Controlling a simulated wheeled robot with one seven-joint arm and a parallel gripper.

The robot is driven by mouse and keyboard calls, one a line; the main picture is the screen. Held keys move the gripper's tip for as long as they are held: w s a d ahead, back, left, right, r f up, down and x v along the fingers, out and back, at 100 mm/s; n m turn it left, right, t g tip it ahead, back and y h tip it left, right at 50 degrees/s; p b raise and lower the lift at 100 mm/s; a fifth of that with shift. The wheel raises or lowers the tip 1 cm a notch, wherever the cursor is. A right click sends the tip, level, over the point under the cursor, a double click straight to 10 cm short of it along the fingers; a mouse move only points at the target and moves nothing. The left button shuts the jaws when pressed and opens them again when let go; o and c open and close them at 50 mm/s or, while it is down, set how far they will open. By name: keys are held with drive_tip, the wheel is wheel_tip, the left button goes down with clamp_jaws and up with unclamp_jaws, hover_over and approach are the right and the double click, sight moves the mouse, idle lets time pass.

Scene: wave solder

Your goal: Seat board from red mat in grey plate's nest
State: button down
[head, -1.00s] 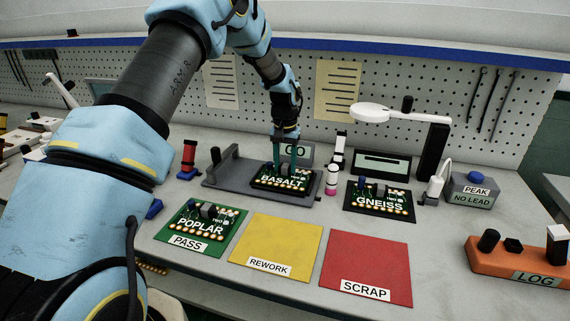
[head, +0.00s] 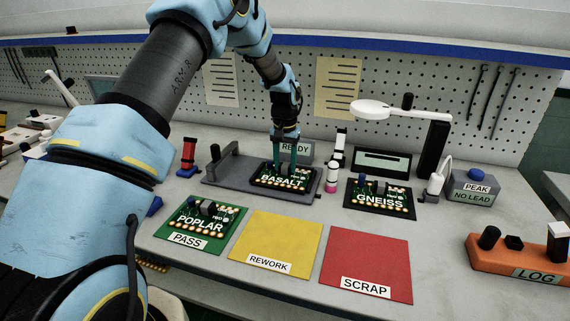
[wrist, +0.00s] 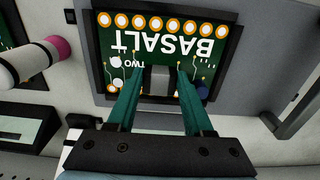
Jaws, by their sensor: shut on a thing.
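The green board marked BASALT (head: 283,179) lies at the right part of the grey plate (head: 222,177), within the dark nest frame (wrist: 98,52). It looks level; I cannot tell if it is fully down. My gripper (head: 286,163) points down over the board from above. In the wrist view the two teal fingers (wrist: 160,85) are shut on a grey block on the board, which also shows there (wrist: 165,45). The red mat (head: 365,262), labelled SCRAP, is bare. A sign reading READY (head: 295,151) stands behind the plate.
The GNEISS board (head: 379,199) lies on a dark mat to the right. The POPLAR board (head: 202,222) lies on the green PASS mat (head: 186,241). The yellow REWORK mat (head: 277,240) is empty. A pink-and-white bottle (head: 332,178) stands close to the plate's right edge.

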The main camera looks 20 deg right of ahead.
sight(285, 166)
drive_tip(key=shift+c, duration=1.1)
unclamp_jaws()
wheel_tip(285, 166, up, 11)
drive_tip(key=b, duration=0.2)
drive_tip(key=shift+b, duration=0.3)
drive_tip(key=shift+f, duration=0.1)
